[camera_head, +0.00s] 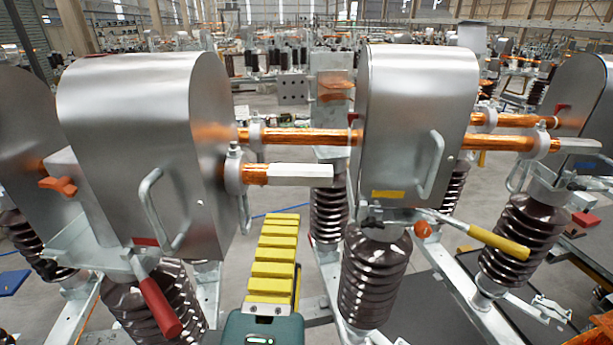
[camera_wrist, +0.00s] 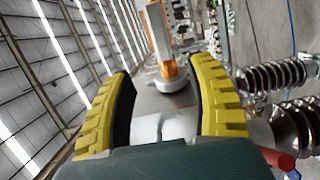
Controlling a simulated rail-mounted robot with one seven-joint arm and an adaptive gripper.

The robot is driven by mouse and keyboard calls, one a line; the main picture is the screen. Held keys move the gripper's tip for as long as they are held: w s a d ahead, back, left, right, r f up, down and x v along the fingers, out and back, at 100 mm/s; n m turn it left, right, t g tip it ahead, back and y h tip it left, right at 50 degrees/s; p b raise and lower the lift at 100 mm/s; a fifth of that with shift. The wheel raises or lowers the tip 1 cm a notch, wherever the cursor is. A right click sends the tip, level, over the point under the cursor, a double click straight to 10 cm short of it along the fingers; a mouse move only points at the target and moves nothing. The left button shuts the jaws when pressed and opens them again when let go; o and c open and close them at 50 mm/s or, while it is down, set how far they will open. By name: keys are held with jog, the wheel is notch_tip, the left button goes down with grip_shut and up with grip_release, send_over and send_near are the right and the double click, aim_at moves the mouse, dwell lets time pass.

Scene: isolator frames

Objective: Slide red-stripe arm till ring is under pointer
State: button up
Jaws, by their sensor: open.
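In the head view a copper arm (camera_head: 257,174) with a flat grey end bar (camera_head: 300,170) juts right from the left metal housing (camera_head: 140,100). A pale ring (camera_head: 233,172) surrounds it beside the housing. A small red strip (camera_head: 146,241) shows low on that housing. I cannot make out a stripe on the arm or a pointer. My gripper (camera_head: 280,218), with yellow ribbed fingers, stands below and in front of the bar. In the wrist view my gripper (camera_wrist: 163,68) is open and empty; the copper arm (camera_wrist: 168,70) and ring (camera_wrist: 175,86) appear beyond and between its fingers.
A red handle (camera_head: 158,302) hangs under the left housing. The right housing (camera_head: 415,110) has a yellow label and a yellow handle (camera_head: 498,243). Another copper bar (camera_head: 305,137) runs behind. Loop handles and brown ribbed insulators (camera_head: 375,280) crowd both sides.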

aim_at(295, 180)
jog(key=w+p, duration=0.1)
jog(key=w, duration=0.3)
jog(key=w+p, duration=0.2)
jog(key=w, duration=0.3)
jog(key=w+d+p, duration=0.1)
jog(key=w, duration=0.4)
jog(key=shift+w+r, duration=0.15)
jog(key=shift+w, duration=0.05)
jog(key=shift+w+d+p, duration=0.1)
jog(key=shift+w+p, duration=0.2)
jog(key=shift+w, duration=0.1)
grip_shut()
